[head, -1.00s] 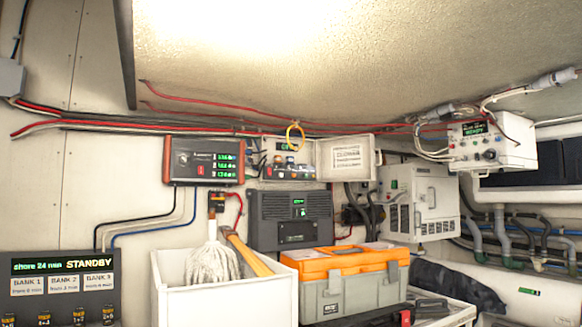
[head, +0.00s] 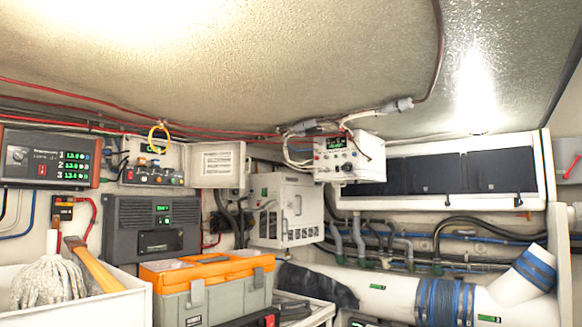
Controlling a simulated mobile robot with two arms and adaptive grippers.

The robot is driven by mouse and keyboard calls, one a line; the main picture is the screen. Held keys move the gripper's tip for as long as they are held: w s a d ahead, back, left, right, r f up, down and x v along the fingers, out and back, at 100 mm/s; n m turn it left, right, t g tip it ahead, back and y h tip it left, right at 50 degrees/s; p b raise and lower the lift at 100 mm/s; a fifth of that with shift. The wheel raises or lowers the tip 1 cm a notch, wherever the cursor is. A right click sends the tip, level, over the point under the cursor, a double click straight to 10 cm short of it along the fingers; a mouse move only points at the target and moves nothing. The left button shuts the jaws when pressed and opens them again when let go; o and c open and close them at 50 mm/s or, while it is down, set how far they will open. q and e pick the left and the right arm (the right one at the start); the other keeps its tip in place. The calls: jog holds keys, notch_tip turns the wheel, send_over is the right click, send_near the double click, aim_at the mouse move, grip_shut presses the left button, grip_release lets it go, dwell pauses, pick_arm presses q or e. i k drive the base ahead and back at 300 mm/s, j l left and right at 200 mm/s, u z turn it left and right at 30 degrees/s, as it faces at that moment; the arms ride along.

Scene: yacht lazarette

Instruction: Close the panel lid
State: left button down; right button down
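The panel (head: 152,160) is a small white box on the back wall, left of centre. Its front is open and shows a row of knobs or switches and a small green display. The panel lid (head: 218,164) is a white rectangular plate with a printed label on its face. It stands swung open to the right of the panel. A yellow loop (head: 159,138) hangs at the top of the panel. Neither of my grippers shows in the head view.
Below the panel are a dark grey unit (head: 150,226), an orange-topped toolbox (head: 205,285) and a white bin (head: 137,300) holding a mop (head: 48,282) and a wooden handle. A white control box (head: 349,157) hangs to the right. Red cables run along the ceiling edge.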

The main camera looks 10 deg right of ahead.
aim_at(216, 165)
jog(key=i+l+z, duration=0.15)
jog(key=i+z, duration=0.65)
jog(key=i, duration=0.25)
